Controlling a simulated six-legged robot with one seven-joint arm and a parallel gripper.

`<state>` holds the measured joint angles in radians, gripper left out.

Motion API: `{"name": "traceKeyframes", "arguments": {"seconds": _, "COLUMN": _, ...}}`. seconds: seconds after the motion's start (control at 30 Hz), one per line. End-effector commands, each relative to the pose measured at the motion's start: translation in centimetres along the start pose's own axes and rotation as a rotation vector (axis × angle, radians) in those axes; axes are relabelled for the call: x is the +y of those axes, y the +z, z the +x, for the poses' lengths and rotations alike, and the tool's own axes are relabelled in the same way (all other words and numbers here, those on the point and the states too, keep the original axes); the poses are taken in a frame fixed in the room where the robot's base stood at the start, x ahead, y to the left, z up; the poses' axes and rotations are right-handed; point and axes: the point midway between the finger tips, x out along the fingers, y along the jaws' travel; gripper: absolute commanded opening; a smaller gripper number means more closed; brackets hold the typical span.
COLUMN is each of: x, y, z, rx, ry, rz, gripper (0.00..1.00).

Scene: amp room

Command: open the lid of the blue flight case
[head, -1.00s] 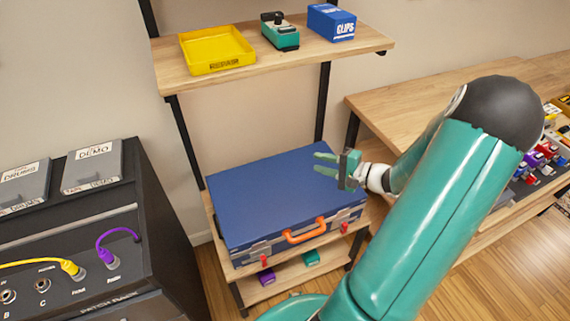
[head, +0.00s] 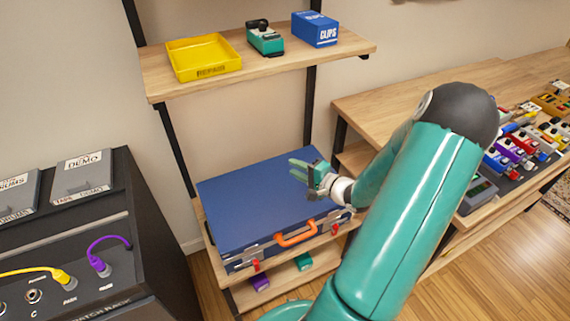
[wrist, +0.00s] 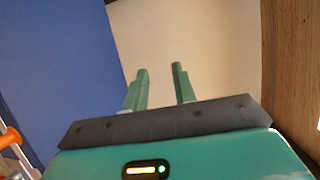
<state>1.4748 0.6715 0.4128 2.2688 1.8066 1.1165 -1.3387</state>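The blue flight case (head: 250,200) lies flat on a wooden shelf with its lid closed. Its orange handle (head: 296,233) and two red latches are on the front side. My gripper (head: 296,167) is over the right part of the lid in the head view, empty, its fingers pointing left. In the wrist view my gripper (wrist: 160,85) shows two green fingers apart with nothing between them. The blue lid (wrist: 60,60) fills the left of that view, and the orange handle (wrist: 10,138) shows at its left edge.
The upper shelf (head: 350,45) holds a yellow tray (head: 205,70), a green pedal (head: 265,40) and a blue clips box (head: 314,30). A black patch rack (head: 130,220) stands at left. A wooden desk (head: 400,100) with several pedals is at right.

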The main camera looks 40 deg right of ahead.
Motion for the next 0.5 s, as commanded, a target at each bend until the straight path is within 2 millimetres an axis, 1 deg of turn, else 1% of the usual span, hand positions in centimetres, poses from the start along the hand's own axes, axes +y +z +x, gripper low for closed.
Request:
{"name": "traceKeyframes", "arguments": {"seconds": 0.03, "x": 0.0, "y": 0.1, "z": 1.1, "rx": -0.004, "ry": -0.002, "rz": 0.0, "gripper": 0.27}}
{"name": "traceKeyframes", "arguments": {"seconds": 0.2, "x": 0.0, "y": 0.2, "z": 3.7, "rx": -0.004, "ry": -0.001, "rz": 0.0, "gripper": 0.27}}
{"name": "traceKeyframes", "arguments": {"seconds": 0.33, "x": 0.0, "y": 0.3, "z": 4.7, "rx": -0.005, "ry": 0.0, "rz": 0.0, "gripper": 0.27}}
{"name": "traceKeyframes", "arguments": {"seconds": 0.5, "x": 0.0, "y": 0.3, "z": 5.0, "rx": -0.003, "ry": 0.0, "rz": -0.001, "gripper": 0.27}}
